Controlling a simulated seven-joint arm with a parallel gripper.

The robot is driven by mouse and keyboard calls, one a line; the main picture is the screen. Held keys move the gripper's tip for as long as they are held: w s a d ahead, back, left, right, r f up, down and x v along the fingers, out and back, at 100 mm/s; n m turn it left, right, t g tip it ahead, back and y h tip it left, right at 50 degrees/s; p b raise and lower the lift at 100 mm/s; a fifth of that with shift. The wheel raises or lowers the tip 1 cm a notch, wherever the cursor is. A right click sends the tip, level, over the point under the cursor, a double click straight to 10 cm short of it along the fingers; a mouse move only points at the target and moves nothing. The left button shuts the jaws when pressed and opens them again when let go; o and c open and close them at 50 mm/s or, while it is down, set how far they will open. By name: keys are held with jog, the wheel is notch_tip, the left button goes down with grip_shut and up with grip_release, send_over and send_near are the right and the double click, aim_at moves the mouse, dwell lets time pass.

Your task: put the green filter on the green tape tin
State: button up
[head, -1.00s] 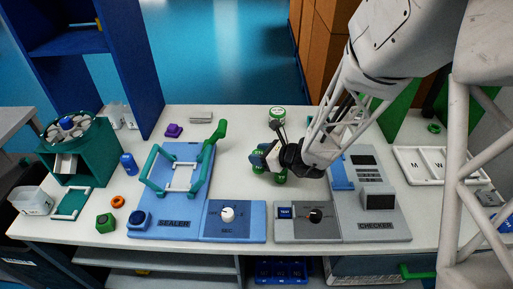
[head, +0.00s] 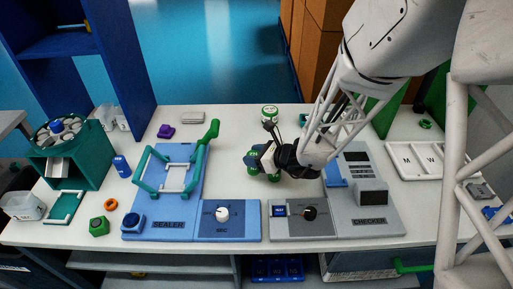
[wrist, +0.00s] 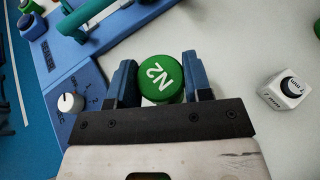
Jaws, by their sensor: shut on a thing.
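My gripper (wrist: 161,85) is shut on a round green piece marked N2 (wrist: 158,73), which I take to be the green filter. In the wrist view it sits between the two blue fingers, its lettered face towards the camera. In the head view my gripper (head: 264,160) is over the middle of the bench, behind the sealer's dial box; green (head: 275,181) shows around the fingers. A green-and-white round tin (head: 270,113), probably the green tape tin, stands at the back of the bench, apart from my gripper.
The blue sealer (head: 172,205) with its teal frame is left of my gripper; the grey checker (head: 370,222) is to its right. A small white block marked mm (wrist: 286,91) lies right of the fingers in the wrist view. The bench between sealer and tin is clear.

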jog(key=w+d+r, duration=0.3)
jog(key=w+d, duration=0.1)
jog(key=w, duration=0.4)
jog(key=w+d+r+m+t, duration=0.1)
jog(key=w+d+r, duration=0.2)
jog(key=w, duration=0.6)
jog(key=shift+w+d+r+h, duration=0.15)
jog(key=shift+d+r+h, duration=0.2)
jog(key=shift+d, duration=0.7)
send_over(271, 109)
jog(key=f, duration=0.2)
jog(key=shift+a+r, duration=0.1)
jog(key=shift+r, duration=0.15)
jog(key=shift+f, duration=0.15)
jog(key=shift+f, duration=1.65)
jog(key=shift+f, duration=0.1)
jog(key=o, duration=0.9)
